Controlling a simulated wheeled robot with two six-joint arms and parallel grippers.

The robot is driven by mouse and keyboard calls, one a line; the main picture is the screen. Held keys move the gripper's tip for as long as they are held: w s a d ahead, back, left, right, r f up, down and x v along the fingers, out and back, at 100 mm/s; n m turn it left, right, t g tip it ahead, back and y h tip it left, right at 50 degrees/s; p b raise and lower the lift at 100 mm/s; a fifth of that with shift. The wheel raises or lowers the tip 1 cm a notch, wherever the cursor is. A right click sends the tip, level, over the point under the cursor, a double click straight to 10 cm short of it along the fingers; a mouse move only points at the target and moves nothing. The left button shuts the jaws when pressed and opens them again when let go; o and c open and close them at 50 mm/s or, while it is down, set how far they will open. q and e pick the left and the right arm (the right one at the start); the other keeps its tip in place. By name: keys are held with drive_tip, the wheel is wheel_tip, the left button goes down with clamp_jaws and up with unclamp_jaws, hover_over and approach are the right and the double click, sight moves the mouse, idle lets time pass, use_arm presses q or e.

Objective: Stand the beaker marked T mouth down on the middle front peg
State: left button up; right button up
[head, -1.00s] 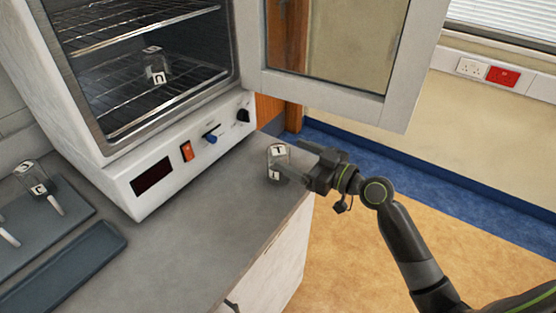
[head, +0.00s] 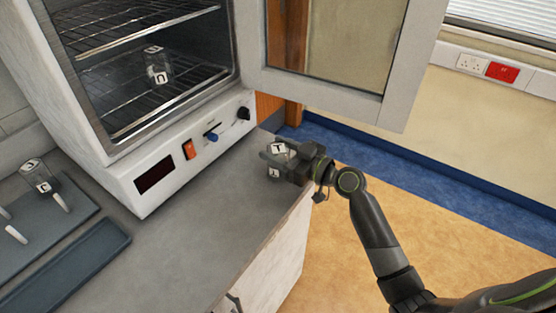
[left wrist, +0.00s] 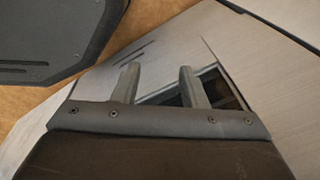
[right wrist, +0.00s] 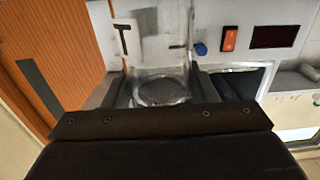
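The clear beaker marked T (head: 277,150) stands on the counter near its right-hand corner, in front of the oven. My right gripper (head: 276,158) has reached it from the right. In the right wrist view, the beaker (right wrist: 158,55) is between the two spread fingers, which do not clearly press on it. The peg rack (head: 75,195) is at the left edge, partly cut off, with white pegs such as one bare peg (head: 15,234). Another marked beaker (head: 38,177) is on the rack at a peg. My left gripper (left wrist: 158,80) is open and empty.
The oven (head: 150,180) stands open with a lettered beaker (head: 158,70) on its wire shelf. Its door (head: 330,95) swings out beyond the T beaker. A dark blue-grey tray (head: 65,268) lies before the rack. The counter's middle (head: 190,245) is clear.

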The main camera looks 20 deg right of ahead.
drive_tip(key=c, duration=0.4)
wheel_tip(320, 180, up, 10)
drive_tip(key=shift+f, duration=0.1)
